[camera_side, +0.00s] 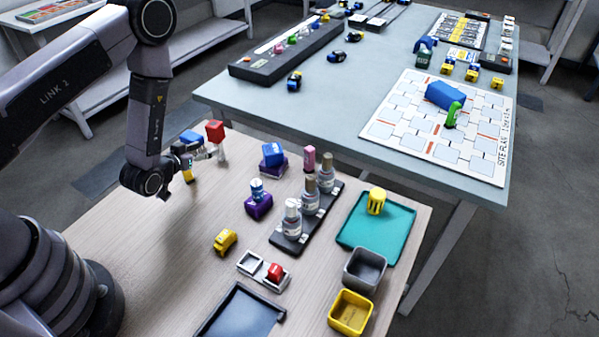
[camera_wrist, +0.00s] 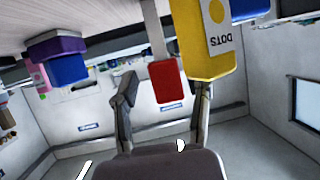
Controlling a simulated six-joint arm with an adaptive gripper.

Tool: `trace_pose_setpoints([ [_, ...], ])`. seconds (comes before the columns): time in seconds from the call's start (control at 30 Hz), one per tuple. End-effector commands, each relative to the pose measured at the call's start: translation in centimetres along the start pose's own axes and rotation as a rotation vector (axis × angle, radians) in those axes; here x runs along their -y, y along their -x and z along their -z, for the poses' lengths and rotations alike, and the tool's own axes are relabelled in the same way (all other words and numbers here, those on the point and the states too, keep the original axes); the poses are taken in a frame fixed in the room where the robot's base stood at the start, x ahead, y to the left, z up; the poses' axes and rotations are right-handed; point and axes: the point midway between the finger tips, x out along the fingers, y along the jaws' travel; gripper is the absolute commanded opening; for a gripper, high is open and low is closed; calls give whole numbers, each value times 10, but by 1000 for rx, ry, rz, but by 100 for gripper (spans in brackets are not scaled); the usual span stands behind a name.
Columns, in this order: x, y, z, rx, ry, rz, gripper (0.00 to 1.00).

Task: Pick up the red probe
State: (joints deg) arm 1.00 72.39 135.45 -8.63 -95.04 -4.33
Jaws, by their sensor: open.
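The red probe (camera_side: 215,132) has a red block head on a thin pale grey stem. It stands upright near the far left edge of the wooden table. My gripper (camera_side: 211,152) is level and open just beside it, its fingers reaching toward the stem. In the wrist view, which is upside down, the red head (camera_wrist: 166,82) shows between the two spread fingers of my gripper (camera_wrist: 162,92). I cannot tell whether a finger touches it. No object is held.
A yellow block marked DOTS (camera_wrist: 203,40) is close to one finger. A blue block (camera_side: 190,137) sits behind my gripper. Blue-and-purple blocks (camera_side: 272,155) stand to the right, near a black rack (camera_side: 326,201) of bottles. Table room in front is clear.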

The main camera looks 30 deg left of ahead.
Motion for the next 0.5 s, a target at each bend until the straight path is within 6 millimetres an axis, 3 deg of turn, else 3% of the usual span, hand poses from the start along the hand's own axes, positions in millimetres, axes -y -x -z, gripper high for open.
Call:
trace_pose_setpoints([
  [0.5,0,-66,1,-1,0,0,48],
])
